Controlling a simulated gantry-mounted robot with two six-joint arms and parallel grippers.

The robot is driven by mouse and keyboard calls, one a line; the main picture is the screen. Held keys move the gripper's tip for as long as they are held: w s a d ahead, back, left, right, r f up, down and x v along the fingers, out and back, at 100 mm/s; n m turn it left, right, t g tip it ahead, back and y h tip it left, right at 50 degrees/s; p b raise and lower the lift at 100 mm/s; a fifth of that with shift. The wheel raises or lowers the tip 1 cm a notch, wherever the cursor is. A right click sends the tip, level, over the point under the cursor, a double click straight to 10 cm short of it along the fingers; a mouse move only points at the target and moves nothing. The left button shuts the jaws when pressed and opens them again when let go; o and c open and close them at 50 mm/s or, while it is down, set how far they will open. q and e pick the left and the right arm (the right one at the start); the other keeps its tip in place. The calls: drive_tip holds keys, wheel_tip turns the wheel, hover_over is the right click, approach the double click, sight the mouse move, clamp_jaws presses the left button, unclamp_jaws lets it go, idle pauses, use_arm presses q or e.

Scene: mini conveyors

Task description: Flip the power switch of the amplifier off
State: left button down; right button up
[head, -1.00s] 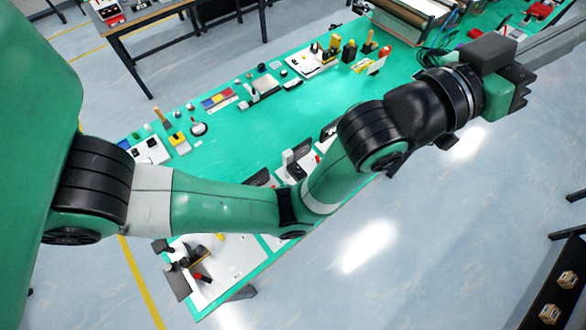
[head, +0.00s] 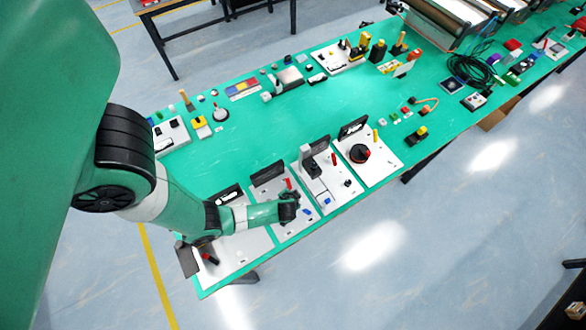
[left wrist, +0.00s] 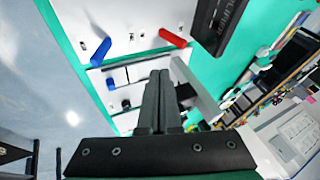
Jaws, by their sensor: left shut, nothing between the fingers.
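The amplifier panel (head: 281,231) is a white board with a black sign (head: 268,173), which reads "...PLIFIER" in the left wrist view (left wrist: 221,22). A red lever (head: 287,183) stands near the sign and also shows in the left wrist view (left wrist: 172,38). A blue lever (head: 307,211) sits towards the front edge and shows at upper left in the left wrist view (left wrist: 103,48). My left gripper (left wrist: 160,76) is shut and empty, apart from both levers in the picture. In the head view my wrist covers part of the panel and hides the fingers. My right gripper is out of view.
Another panel (head: 388,164) has a black round knob (head: 359,153). The green table (head: 250,130) is mostly clear in the middle.

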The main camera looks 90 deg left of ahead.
use_arm(q)
drive_tip(key=b, duration=1.1)
approach(290, 183)
drive_tip(key=f, duration=0.1)
drive_tip(key=w+f, duration=0.2)
drive_tip(key=f, duration=0.1)
drive_tip(key=shift+w+d, duration=0.25)
drive_tip(key=shift+s+a+p, duration=0.3)
drive_tip(key=shift+a+p, duration=0.05)
drive_tip(key=shift+a, duration=0.2)
drive_tip(key=shift+s+a+p, duration=0.25)
drive_tip(key=shift+a+p, duration=0.1)
drive_tip(key=shift+a, duration=0.25)
drive_tip(key=shift+s+a+f, duration=0.25)
drive_tip(key=shift+a+f, duration=0.05)
drive_tip(key=shift+a, duration=0.2)
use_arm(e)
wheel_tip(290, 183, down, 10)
